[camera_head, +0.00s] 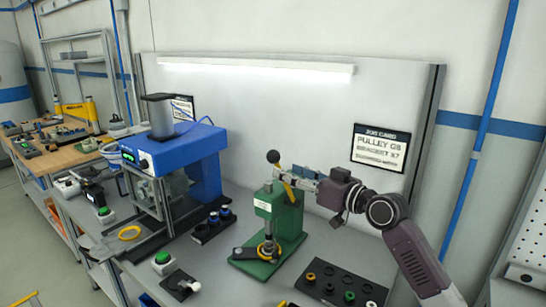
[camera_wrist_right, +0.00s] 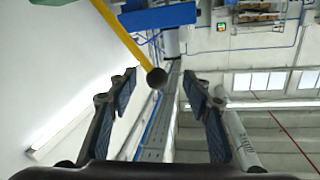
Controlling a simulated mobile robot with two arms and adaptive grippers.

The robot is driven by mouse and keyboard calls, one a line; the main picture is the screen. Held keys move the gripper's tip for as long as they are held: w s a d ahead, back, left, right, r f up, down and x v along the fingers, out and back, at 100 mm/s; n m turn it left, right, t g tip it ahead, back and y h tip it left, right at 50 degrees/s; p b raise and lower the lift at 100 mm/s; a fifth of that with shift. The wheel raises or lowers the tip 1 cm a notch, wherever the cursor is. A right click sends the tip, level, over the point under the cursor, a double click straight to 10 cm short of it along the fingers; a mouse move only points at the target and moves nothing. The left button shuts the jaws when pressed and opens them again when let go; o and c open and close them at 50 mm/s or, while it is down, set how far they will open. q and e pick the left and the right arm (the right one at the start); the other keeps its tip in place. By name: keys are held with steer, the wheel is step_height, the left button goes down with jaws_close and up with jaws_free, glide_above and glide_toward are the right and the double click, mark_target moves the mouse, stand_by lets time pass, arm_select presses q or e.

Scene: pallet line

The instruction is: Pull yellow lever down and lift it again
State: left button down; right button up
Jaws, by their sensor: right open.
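The green press (camera_head: 279,220) stands on the bench. Its yellow lever (camera_head: 287,188) points up and ends in a black ball knob (camera_head: 273,157). My right gripper (camera_head: 300,173) is beside the upper part of the lever, just right of the knob. In the right wrist view its two fingers are spread apart. The yellow lever (camera_wrist_right: 118,30) enters there from the top, and its black knob (camera_wrist_right: 156,77) appears in the gap between the fingers. I see no contact, and the depth of the knob between the fingers is hard to judge. My left gripper is not in view.
A blue machine (camera_head: 185,150) stands left of the press. A black tray (camera_head: 342,287) with colored rings lies in front, right of the press base. A job card (camera_head: 381,148) hangs on the back panel. A green button box (camera_head: 163,262) sits at the front left.

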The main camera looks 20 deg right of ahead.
mark_target(278, 158)
steer(key=shift+w+d+r, duration=0.1)
steer(key=shift+d+r, duration=0.05)
steer(key=shift+r, duration=0.35)
steer(key=shift+w+d+r, duration=0.1)
steer(key=shift+d+r, duration=0.05)
steer(key=shift+r, duration=0.3)
steer(key=shift+w+r, duration=0.25)
steer(key=p+x, duration=0.3)
steer(key=x, duration=0.3)
steer(key=shift+a, duration=0.1)
steer(key=shift+w+a+f, duration=0.1)
steer(key=shift+w+a, duration=0.2)
steer(key=shift+w, duration=0.3)
jaws_close()
